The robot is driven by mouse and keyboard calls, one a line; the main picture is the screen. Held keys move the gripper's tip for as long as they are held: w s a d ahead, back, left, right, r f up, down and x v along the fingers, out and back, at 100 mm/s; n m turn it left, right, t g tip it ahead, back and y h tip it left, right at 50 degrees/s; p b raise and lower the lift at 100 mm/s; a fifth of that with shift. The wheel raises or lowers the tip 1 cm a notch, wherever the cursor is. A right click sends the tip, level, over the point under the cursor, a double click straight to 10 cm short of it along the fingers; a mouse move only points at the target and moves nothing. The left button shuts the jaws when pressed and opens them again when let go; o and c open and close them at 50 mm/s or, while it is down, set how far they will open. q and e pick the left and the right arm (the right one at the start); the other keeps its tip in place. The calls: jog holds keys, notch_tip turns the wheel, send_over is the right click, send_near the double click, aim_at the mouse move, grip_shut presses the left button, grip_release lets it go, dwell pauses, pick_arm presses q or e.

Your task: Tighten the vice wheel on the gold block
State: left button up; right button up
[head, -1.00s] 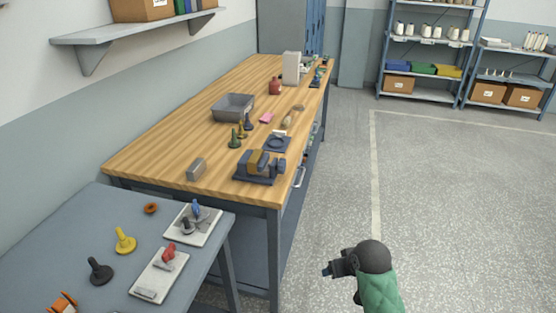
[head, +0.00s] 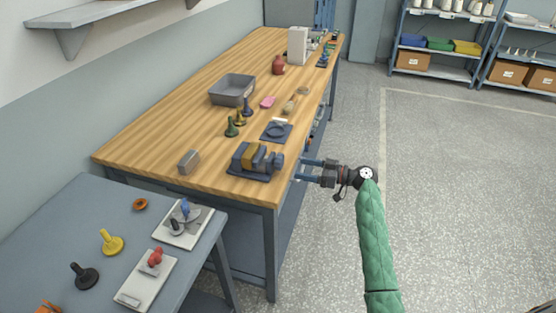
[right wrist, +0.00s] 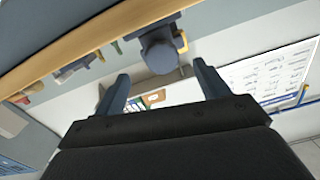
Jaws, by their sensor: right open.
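The dark blue-grey vice (head: 249,174) stands at the near right corner of the wooden bench. The gold block (head: 250,157) sits between its jaws. The vice wheel (head: 277,160) is on the vice's right end, facing the bench edge. My right gripper (head: 301,169) is open and empty, just right of the wheel and apart from it. In the right wrist view the round wheel (right wrist: 158,52) shows ahead of the two spread fingers (right wrist: 161,84), roughly centred between them. A bit of gold shows beside it there. My left gripper is not in view.
The wooden bench (head: 140,150) also holds a grey block (head: 189,161), a grey bin (head: 232,89), several coloured pegs and a dark square plate (head: 276,131). A lower grey table (head: 50,230) stands at the left front. The floor on the right is clear.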

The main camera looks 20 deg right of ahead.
aim_at(283, 163)
jog(key=w+a+p, duration=0.1)
jog(key=w+a+n+p, duration=0.1)
jog(key=a, duration=0.1)
jog(key=w+a+r+n+p, duration=0.1)
jog(key=a, duration=0.1)
jog(key=shift+w+a+p, duration=0.15)
jog(key=shift+w+p, duration=0.1)
jog(key=shift+p, duration=0.05)
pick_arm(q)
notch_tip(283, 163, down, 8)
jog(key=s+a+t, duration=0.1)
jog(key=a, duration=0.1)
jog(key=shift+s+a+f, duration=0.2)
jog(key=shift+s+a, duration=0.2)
pick_arm(e)
jog(key=shift+w+a+f, duration=0.1)
jog(key=shift+w+a, duration=0.3)
jog(key=shift+a, duration=0.2)
jog(key=shift+c, duration=0.2)
jog(key=c, duration=0.9)
